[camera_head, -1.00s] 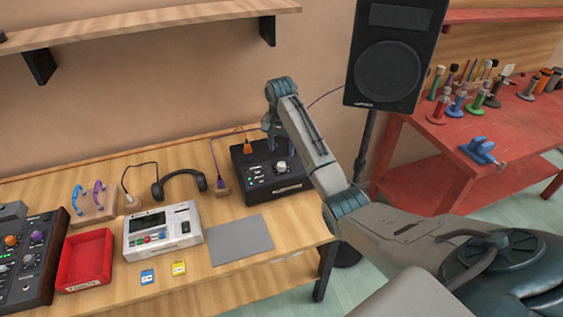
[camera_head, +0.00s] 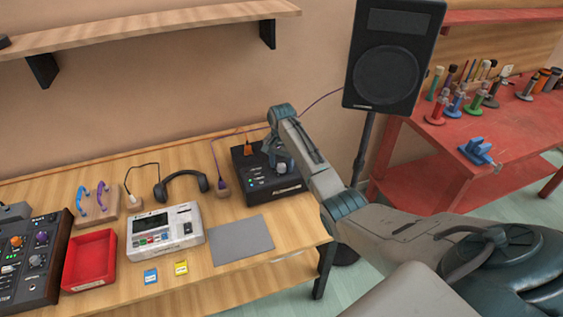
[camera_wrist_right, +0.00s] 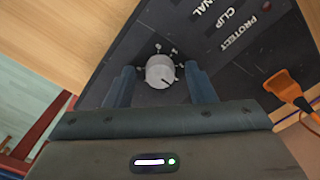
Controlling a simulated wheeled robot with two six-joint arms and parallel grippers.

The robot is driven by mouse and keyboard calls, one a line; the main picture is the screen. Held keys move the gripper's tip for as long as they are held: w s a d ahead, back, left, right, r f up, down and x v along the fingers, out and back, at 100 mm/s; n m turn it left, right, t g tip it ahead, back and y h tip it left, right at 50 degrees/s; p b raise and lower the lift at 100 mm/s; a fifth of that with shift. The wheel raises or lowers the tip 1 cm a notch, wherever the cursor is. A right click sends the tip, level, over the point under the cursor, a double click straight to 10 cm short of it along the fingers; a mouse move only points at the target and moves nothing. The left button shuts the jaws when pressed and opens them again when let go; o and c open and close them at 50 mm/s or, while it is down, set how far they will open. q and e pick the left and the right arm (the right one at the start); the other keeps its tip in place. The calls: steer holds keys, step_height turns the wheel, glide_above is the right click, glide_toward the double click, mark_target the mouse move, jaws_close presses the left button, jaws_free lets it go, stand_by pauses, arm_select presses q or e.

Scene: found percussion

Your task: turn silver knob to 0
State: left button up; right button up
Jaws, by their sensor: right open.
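The silver knob (camera_wrist_right: 159,70) sits on top of a black box (camera_head: 262,190) on the wooden bench. In the right wrist view it is a pale round cap with a dark pointer line towards the lower right and small marks around it. My right gripper (camera_wrist_right: 161,77) is open, with one blue-grey finger on each side of the knob and visible gaps between. In the head view my right gripper (camera_head: 276,154) is over the box and partly covers the knob (camera_head: 281,168). The 0 mark cannot be read. My left gripper is out of view.
An orange plug (camera_wrist_right: 285,90) stands at the box's edge. A grey mat (camera_head: 241,240), a white device (camera_head: 165,230), headphones (camera_head: 182,184) and a red tray (camera_head: 90,260) lie to the left. A speaker (camera_head: 390,70) on a stand is behind my arm.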

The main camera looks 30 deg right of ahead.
steer(key=shift+f, duration=0.1)
steer(key=c, duration=1)
